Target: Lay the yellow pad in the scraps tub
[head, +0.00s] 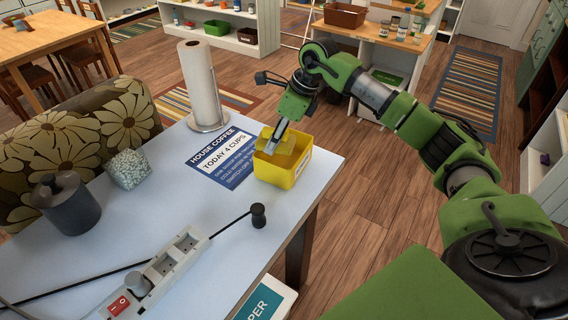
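The yellow scraps tub (277,174) stands at the right edge of the pale table, with a label on its right side. My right gripper (271,149) points down into its mouth, with its grey fingers close together. Yellow surfaces show around the fingers at the tub's opening. I cannot tell the yellow pad apart from the tub's inner walls there, nor whether the fingers grip it. No other yellow pad shows on the table. My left gripper is not in view.
On the table (200,215) are a blue coffee sign (228,158), a paper towel roll (200,85), a speckled block (128,169), a dark lidded pot (66,204) and a power strip (170,268) with a cable. Open floor lies right of the table.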

